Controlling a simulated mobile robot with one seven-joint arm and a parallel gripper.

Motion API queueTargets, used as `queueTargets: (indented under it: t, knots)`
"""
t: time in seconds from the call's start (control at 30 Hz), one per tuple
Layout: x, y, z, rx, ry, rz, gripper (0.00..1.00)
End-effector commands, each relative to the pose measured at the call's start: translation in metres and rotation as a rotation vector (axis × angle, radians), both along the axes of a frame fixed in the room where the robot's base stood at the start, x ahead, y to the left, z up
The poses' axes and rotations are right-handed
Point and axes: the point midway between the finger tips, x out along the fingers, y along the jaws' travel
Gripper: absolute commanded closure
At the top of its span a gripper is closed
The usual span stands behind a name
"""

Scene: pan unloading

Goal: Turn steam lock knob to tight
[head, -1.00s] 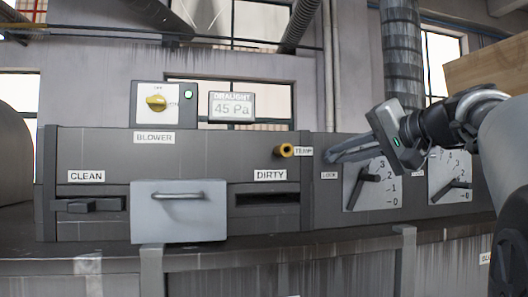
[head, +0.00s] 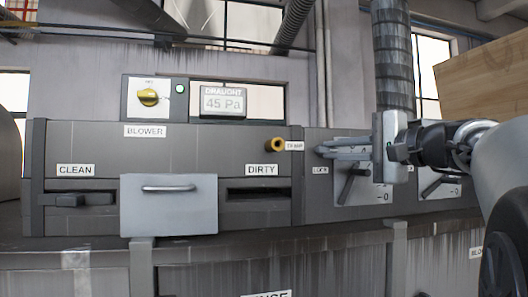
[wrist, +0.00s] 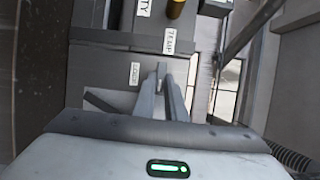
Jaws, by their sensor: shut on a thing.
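The steam lock knob shows in the wrist view as a small grey piece (wrist: 160,72) between my fingers, beside the LOCK label (wrist: 134,73). My gripper (head: 322,149) is shut on it, coming in from the right with its fingers nearly level, above the LOCK label (head: 320,170) in the head view. The fingers hide most of the knob, so its exact turn cannot be read. The gripper body stands upright in front of the scale plate (head: 375,188); the plate's dark pointer (head: 352,181) slants up to the right, and only its 0 mark reads clearly.
A second dial plate (head: 446,188) lies behind my arm on the right. A brass stub (head: 278,144) sticks out by the TEMP label. A grey drawer front (head: 169,204) projects between the CLEAN and DIRTY slots. The blower knob (head: 148,97) is above left.

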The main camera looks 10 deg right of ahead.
Motion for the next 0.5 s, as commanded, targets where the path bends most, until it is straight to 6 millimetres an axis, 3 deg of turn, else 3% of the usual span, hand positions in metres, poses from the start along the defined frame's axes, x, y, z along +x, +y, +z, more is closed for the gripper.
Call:
queueTargets:
  t: [0.37,0.4,0.5]
  knots:
    - [0.0014,0.0037,0.0010,0.007,-0.001,0.008,1.00]
    - [0.0014,0.0037,0.0011,0.007,-0.001,0.008,0.82]
    - [0.0014,0.0034,0.0007,0.007,0.000,0.007,0.70]
